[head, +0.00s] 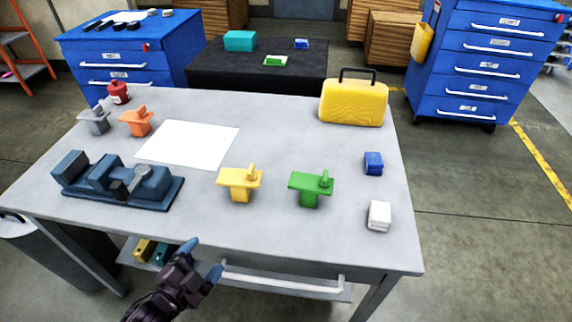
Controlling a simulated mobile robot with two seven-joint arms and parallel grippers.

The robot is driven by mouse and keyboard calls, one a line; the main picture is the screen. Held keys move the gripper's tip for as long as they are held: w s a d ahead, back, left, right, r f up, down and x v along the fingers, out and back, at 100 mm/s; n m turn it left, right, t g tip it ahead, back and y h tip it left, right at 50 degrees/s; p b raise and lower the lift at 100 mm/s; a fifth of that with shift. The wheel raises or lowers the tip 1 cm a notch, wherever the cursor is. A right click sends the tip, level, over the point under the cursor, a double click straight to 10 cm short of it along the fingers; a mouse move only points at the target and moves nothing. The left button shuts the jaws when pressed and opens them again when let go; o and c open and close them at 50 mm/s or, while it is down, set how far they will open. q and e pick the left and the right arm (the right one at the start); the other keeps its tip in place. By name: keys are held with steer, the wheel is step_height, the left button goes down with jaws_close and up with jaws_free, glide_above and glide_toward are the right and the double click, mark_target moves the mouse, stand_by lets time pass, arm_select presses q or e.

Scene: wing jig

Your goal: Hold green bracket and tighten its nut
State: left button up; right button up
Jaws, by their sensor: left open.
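The green bracket (311,188) stands on the grey table, right of the middle. A small upright green part (324,178) shows at its top right; I cannot tell whether this is its nut. My left gripper (205,262) is at the table's front edge, low in the head view. It is open and empty, with its blue-grey fingertips apart. It is left of and nearer than the green bracket, and does not touch it. My right gripper is not in view.
A yellow bracket (240,181) stands left of the green one. A dark blue vise (120,184) is at left, a white sheet (188,143) behind. A blue block (373,163), a white block (379,215) and a yellow case (353,102) are at right. The front middle is clear.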

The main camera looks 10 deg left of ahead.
arm_select(q)
steer(key=w+d+r+m+g+h, duration=0.65)
steer(key=d+m, duration=0.35)
steer(key=m, duration=0.6)
steer(key=w+d+r+m+g+h, duration=0.65)
steer(key=d+m, duration=0.35)
steer(key=m, duration=0.6)
steer(key=m+g+y, duration=0.3)
steer(key=m+y, duration=0.7)
steer(key=y, duration=0.1)
glide_toward(293, 178)
steer(key=x, duration=0.5)
steer(key=shift+d+r, duration=0.25)
steer(key=shift+f+m+y, duration=0.25)
steer(key=shift+m+y, duration=0.05)
steer(key=x, duration=0.7)
steer(key=shift+d+f, duration=0.1)
steer(key=shift+f, duration=0.2)
